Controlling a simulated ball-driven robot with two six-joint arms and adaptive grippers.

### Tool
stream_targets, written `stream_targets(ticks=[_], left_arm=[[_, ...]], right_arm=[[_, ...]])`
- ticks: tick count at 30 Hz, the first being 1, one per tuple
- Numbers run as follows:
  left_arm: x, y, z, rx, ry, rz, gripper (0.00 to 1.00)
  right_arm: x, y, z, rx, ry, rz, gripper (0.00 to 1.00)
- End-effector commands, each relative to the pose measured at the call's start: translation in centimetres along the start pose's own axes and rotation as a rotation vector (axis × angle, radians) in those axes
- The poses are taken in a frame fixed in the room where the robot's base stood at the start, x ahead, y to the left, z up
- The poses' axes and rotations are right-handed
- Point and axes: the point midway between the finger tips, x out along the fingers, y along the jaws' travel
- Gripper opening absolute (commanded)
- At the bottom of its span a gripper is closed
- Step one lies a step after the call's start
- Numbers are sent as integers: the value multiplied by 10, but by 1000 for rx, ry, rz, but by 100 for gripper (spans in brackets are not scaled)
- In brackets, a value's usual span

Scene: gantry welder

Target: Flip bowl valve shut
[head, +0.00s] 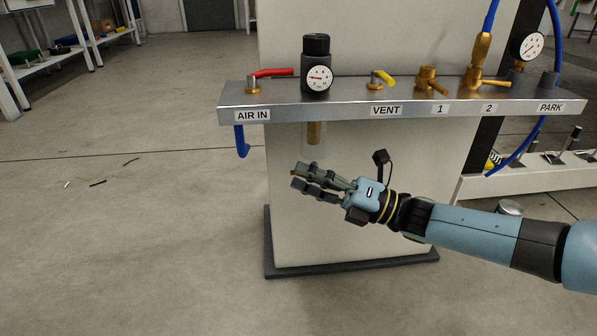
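The filter bowl (313,137) is a pale translucent cup with a brass part inside. It hangs below the metal shelf, under the black regulator (316,50) with its round gauge. A small valve at its bottom cannot be made out clearly. My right gripper (298,175) is just below the bowl, pointing left, with its two fingers apart. A small orange-brown spot shows at the upper fingertip; I cannot tell whether it is part of the valve or whether anything is touched. My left gripper is not in view.
The metal shelf (355,110) bears a red lever (273,72) at AIR IN, a yellow lever (384,78) at VENT and brass fittings at 1 and 2. A blue hose (241,141) hangs left of the bowl. Floor at left is mostly clear.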

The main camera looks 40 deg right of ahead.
Motion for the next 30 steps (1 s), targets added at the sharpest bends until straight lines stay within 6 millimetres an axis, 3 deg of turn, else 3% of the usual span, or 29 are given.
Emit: stream_targets(ticks=[6, 13, 18, 30], left_arm=[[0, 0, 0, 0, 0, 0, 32], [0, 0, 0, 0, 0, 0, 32], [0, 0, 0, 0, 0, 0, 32], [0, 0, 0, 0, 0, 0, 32]], right_arm=[[-52, -1, -1, 2, 3, -7, 32], [-90, -1, -1, 2, 1, -4, 32], [-100, 0, 0, 0, 1, -2, 32], [-100, 0, 0, 0, 0, -2, 32]])
